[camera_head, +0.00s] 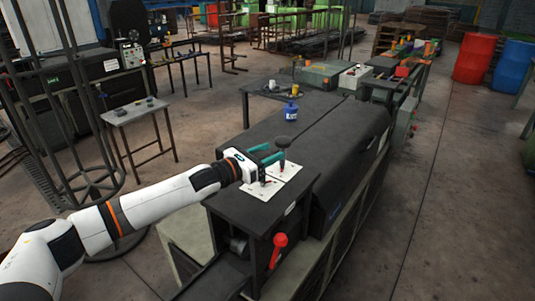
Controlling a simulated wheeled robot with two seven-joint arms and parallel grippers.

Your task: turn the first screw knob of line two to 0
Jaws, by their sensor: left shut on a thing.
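My left gripper (276,153) reaches in from the left over the black machine's near end. Its two teal fingers are closed on a dark screw knob (283,142) that stands upright from a white plate (287,171). A second white plate (259,190) lies nearer, partly hidden by my gripper, with a small dark and red fitting (263,181) by it. The knob's scale and any line numbers are too small to read. My right gripper is not in view.
A small grey table (137,111) stands left. The floor on the right is clear, with red (474,60) and blue barrels (512,66) farther back.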

